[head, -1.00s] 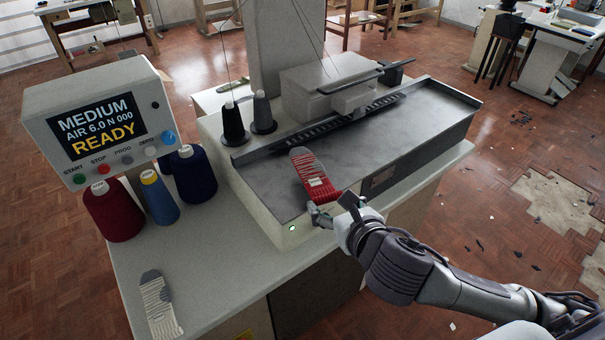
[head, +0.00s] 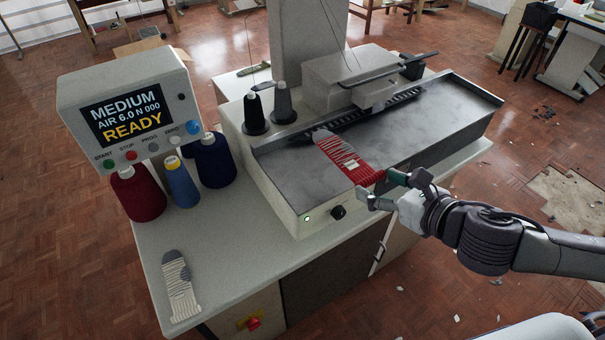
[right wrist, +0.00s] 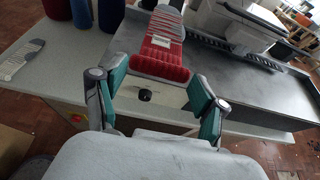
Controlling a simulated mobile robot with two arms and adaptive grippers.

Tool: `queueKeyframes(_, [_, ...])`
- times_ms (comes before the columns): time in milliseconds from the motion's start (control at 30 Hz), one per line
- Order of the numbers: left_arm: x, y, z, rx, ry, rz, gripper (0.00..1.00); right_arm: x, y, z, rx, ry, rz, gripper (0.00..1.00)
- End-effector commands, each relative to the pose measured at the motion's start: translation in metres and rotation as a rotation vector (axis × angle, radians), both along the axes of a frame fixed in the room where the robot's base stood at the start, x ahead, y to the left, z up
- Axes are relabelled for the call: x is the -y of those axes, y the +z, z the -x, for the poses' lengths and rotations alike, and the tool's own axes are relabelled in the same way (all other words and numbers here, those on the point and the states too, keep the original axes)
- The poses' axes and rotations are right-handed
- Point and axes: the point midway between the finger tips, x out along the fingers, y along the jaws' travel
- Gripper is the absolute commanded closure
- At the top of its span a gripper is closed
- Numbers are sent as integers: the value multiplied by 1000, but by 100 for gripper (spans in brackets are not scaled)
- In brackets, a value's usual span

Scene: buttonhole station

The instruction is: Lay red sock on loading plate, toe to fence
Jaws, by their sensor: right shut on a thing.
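The red sock (head: 346,158), red and grey striped with a small pale label, lies over the dark loading plate (head: 430,128). Its grey toe points to the back and is at or close to the fence (head: 290,135); I cannot tell whether it touches. Its red cuff is toward the plate's front edge. My right gripper (head: 374,191) is shut on the cuff end, at the front edge. In the right wrist view the fingers (right wrist: 152,100) stand either side of the sock's cuff (right wrist: 160,62). My left gripper is not in view.
The machine head (head: 350,75) stands behind the fence, with dark thread cones (head: 254,115) to its left. The control panel (head: 130,108) reads READY. Red and blue spools (head: 182,183) and a grey striped sock (head: 178,287) are on the left table. The plate's right part is clear.

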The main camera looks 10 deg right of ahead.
Motion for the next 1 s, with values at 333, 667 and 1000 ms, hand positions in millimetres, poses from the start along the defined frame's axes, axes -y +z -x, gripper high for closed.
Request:
queueKeyframes(333, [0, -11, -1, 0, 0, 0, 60, -36, -25, -32, -1, 5, -11, 52])
queueKeyframes(667, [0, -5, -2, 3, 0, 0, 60, -76, -62, -73, -2, 4, -5, 52])
queueKeyframes(1000, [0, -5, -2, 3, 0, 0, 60, -84, -96, -79, -6, 3, -2, 52])
